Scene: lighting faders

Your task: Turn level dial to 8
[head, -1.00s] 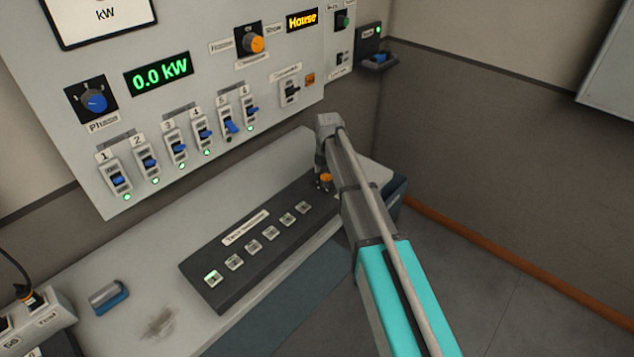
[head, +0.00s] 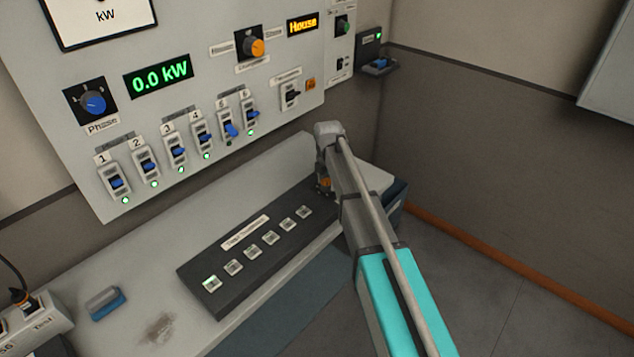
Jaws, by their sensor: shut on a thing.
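The level dial appears to be the orange knob (head: 325,184) at the far right end of the black desk panel (head: 237,282). My gripper (head: 325,179) points down over the knob and is shut on it. My wrist and forearm cover most of the knob, and its scale and pointer cannot be read. The row of square buttons on the same panel has one lit at the near left end.
The wall panel (head: 200,40) stands close behind, with breaker switches, a blue Phase knob (head: 94,103), a "0.0 kW" display (head: 158,78) and another orange knob (head: 257,47). A blue-and-grey eraser-like block (head: 107,303) lies on the desk. Floor at right is clear.

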